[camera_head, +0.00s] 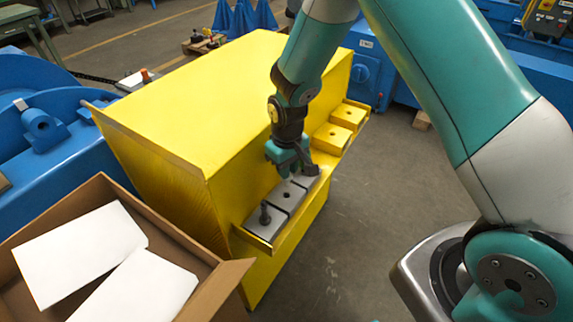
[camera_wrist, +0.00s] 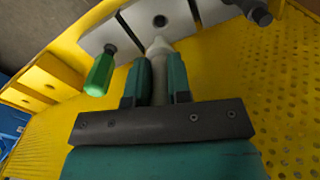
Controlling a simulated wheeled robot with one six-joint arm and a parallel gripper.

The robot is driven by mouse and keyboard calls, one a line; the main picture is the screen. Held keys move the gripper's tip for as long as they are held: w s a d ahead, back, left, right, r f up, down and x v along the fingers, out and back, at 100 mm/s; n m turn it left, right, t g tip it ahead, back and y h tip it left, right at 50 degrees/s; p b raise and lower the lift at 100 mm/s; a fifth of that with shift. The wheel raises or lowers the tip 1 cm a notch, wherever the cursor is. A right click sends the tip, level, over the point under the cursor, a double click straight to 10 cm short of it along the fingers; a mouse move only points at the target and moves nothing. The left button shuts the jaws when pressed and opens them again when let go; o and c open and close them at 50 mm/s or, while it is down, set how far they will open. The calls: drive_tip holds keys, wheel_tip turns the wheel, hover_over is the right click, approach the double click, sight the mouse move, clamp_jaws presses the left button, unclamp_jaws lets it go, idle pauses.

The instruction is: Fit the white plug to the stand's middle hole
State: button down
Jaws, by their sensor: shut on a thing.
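My gripper (camera_wrist: 158,75) is shut on the white plug (camera_wrist: 158,50), a pale shaft with a tapered tip pointing at the stand. In the wrist view the tip lies just below the stand's middle hole (camera_wrist: 160,21), in line with it; I cannot tell whether it touches the block. The stand (camera_wrist: 181,14) is a row of grey blocks, also in the head view (camera_head: 279,203). A green plug (camera_wrist: 100,74) stands in the block on the left, and a dark plug (camera_wrist: 260,14) in the block on the right. In the head view my gripper (camera_head: 291,172) hides the white plug.
The stand sits on a ledge of a large yellow cabinet (camera_head: 215,85), whose wall rises beside my gripper. Yellow blocks (camera_head: 332,136) continue along the ledge. An open cardboard box (camera_head: 185,245) with white sheets is at lower left. Floor (camera_head: 350,235) to the right is clear.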

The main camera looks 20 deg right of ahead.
drive_tip(key=shift+f+b, duration=0.85)
drive_tip(key=shift+f, duration=0.85)
drive_tip(key=shift+f+b, duration=1.15)
drive_tip(key=shift+f, duration=0.9)
idle(0.3)
drive_tip(key=c, duration=1)
unclamp_jaws()
wheel_tip(320, 180, up, 17)
drive_tip(key=shift+f, duration=0.15)
drive_tip(key=shift+r, duration=0.4)
